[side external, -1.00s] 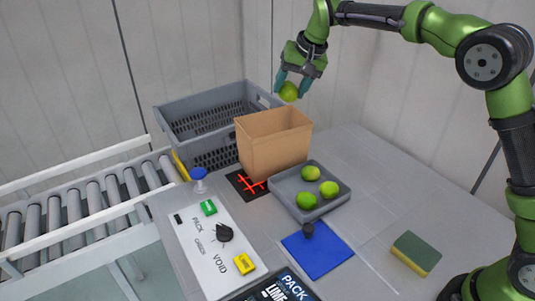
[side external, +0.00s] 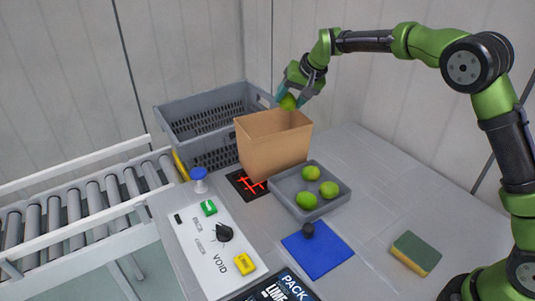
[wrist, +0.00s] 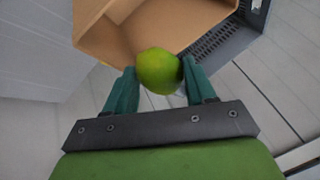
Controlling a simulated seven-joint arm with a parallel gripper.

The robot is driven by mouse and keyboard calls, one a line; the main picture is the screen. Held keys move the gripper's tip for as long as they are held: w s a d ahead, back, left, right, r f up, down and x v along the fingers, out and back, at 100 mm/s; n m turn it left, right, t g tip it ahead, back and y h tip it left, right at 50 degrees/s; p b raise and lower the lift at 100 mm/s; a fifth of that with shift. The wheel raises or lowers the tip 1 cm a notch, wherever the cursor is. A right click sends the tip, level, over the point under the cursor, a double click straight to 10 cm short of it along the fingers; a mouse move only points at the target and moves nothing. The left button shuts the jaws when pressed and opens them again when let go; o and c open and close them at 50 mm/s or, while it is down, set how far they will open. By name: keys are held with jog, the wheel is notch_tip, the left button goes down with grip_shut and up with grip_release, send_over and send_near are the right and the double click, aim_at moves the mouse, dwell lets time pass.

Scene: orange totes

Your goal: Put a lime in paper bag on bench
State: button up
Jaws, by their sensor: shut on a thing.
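My gripper (side external: 292,94) is shut on a green lime (side external: 288,102), held just above the open top of the brown paper bag (side external: 272,150). In the wrist view the lime (wrist: 159,70) sits between the two teal fingers, with the open bag (wrist: 200,32) beyond it. The bag stands upright on the bench, its inside mostly hidden in the side view. Several other things stand near it, among them a grey tray (side external: 284,196) holding three more limes (side external: 329,190).
A grey crate (side external: 190,125) stands behind the bag, beside a roller conveyor (side external: 90,208). A control panel (side external: 210,248), a blue cloth (side external: 325,258) with a dark knob, and a sponge (side external: 416,252) lie in front.

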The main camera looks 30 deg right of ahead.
jog(key=shift+f, duration=1)
jog(key=o, duration=1.1)
jog(key=shift+r, duration=0.1)
jog(key=v, duration=1.6)
jog(key=shift+s+r, duration=0.2)
jog(key=shift+r, duration=0.1)
jog(key=shift+n+t+y, duration=0.3)
jog(key=shift+n+t, duration=0.1)
jog(key=shift+n, duration=0.5)
jog(key=s+a+f, duration=0.1)
jog(key=s+f, duration=0.1)
jog(key=s, duration=0.7)
jog(key=s+a+f, duration=0.1)
jog(key=s+f, duration=0.2)
jog(key=s, duration=0.7)
jog(key=s+a+f, duration=0.1)
jog(key=s+f, duration=0.1)
jog(key=s, duration=0.8)
jog(key=shift+s+f, duration=0.1)
jog(key=shift+f, duration=0.15)
